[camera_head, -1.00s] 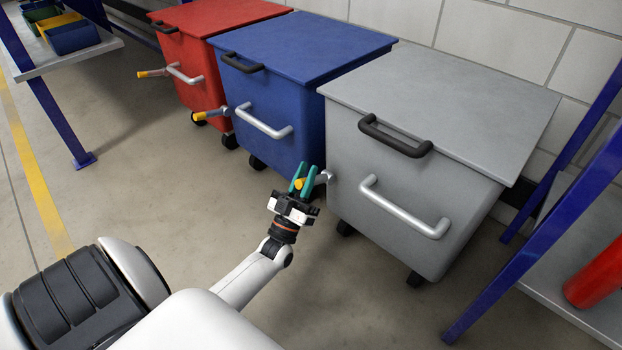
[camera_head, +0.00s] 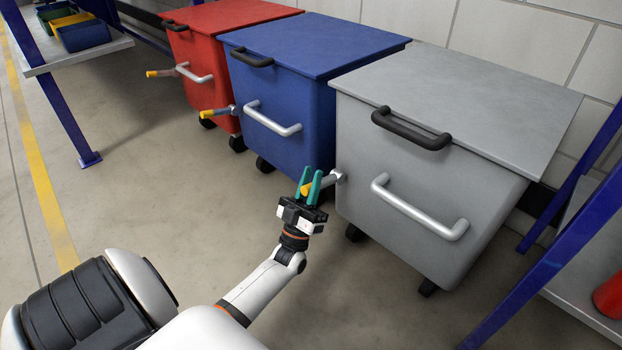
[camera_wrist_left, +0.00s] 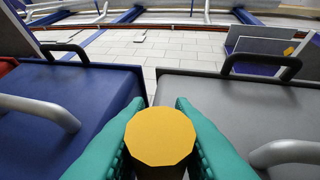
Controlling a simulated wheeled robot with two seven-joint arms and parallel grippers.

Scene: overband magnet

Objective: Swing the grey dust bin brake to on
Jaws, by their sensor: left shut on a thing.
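The grey dust bin (camera_head: 400,170) stands at the right of a row of three bins, with a black lid handle and a silver front handle. Its brake lever (camera_head: 326,181) sticks out from its left front edge, a metal arm with a yellow grip. My left gripper (camera_head: 310,187) is shut on the yellow grip, with green fingers on either side of it. In the left wrist view the round yellow end of the brake lever (camera_wrist_left: 160,137) sits between the green fingers. My right gripper is not in view.
The blue bin (camera_head: 290,100) stands close on the left, the red bin (camera_head: 205,75) beyond it, each with its own yellow-ended lever. A blue-framed shelf (camera_head: 560,255) stands at the right, another (camera_head: 65,115) at far left. The floor in front is open.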

